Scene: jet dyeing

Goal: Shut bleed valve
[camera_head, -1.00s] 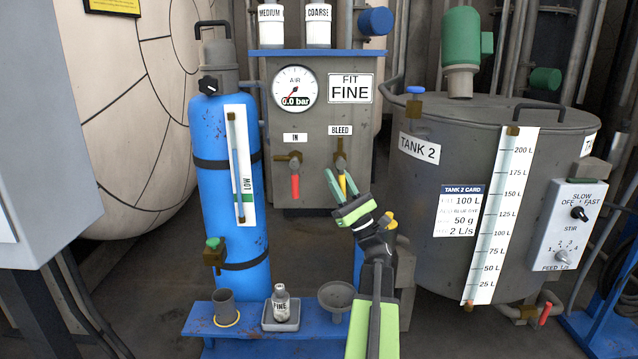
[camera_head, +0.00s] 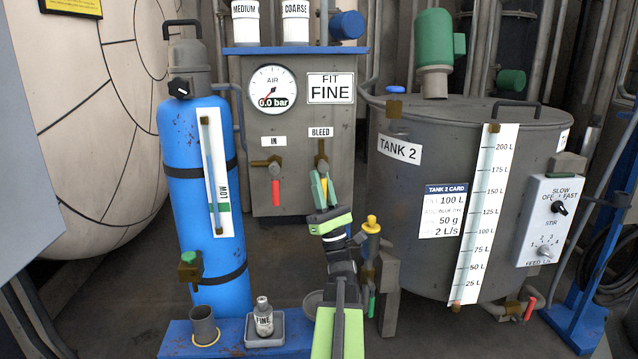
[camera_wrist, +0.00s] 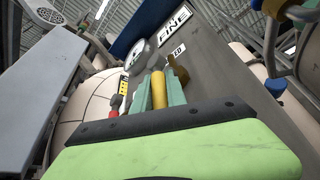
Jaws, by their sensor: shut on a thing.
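The bleed valve (camera_head: 321,164) sits below the BLEED label on the grey panel (camera_head: 290,205). Its yellow handle (camera_wrist: 159,91) points downward. My gripper (camera_head: 322,188) is at the handle from below, with its green fingers one on each side of it. In the wrist view my gripper (camera_wrist: 160,92) is shut on the yellow handle, which lies between the fingers. The lower part of the handle is partly hidden by the fingers in the head view.
The IN valve with its red handle (camera_head: 276,191) hangs just left. The gauge (camera_head: 273,89) reads 0.0 bar. A blue cylinder (camera_head: 190,150) stands left and TANK 2 (camera_head: 400,190) right. A yellow-topped fitting (camera_head: 371,225) stands close to my arm's right.

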